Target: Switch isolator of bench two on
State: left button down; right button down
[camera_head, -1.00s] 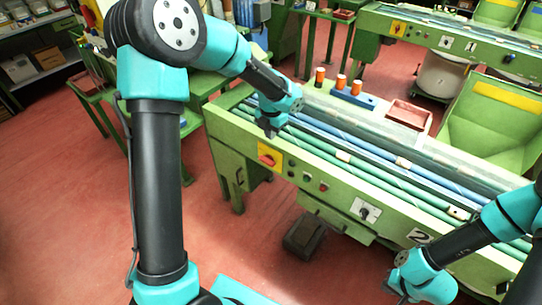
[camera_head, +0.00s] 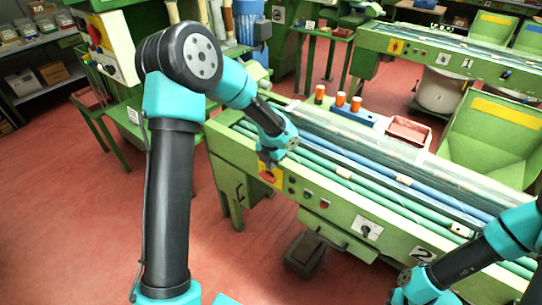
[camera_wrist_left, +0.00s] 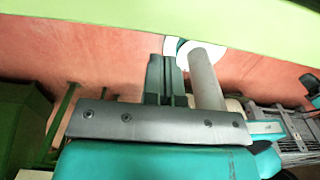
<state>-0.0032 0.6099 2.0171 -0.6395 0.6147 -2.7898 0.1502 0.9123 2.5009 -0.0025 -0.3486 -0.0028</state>
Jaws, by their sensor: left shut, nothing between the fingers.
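Bench two (camera_head: 330,215) is the near green bench, with a "2" plate (camera_head: 424,252) on its front. Its isolator (camera_head: 270,176) is a red handle on a yellow plate near the left end of that front. My left gripper (camera_head: 268,158) is shut and empty, close to the yellow plate and covering its upper part. I cannot tell whether it touches the handle or how the handle is turned. In the left wrist view the closed fingers (camera_wrist_left: 165,80) lie below the green bench edge (camera_wrist_left: 160,25). My right gripper (camera_head: 396,298) is at the bottom edge, its fingers unclear.
Small buttons (camera_head: 308,196) and a white plate with a dark knob (camera_head: 367,229) sit right of the isolator. Orange-topped spools (camera_head: 340,99) and a red tray (camera_head: 408,131) stand behind the rods. A dark pedal box (camera_head: 305,255) is on the floor below.

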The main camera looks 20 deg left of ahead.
aim_at(272, 180)
pick_arm(q)
notch_tip(272, 180, down, 7)
jog(key=shift+f, duration=0.1)
jog(key=shift+d, duration=0.1)
dwell(0.5)
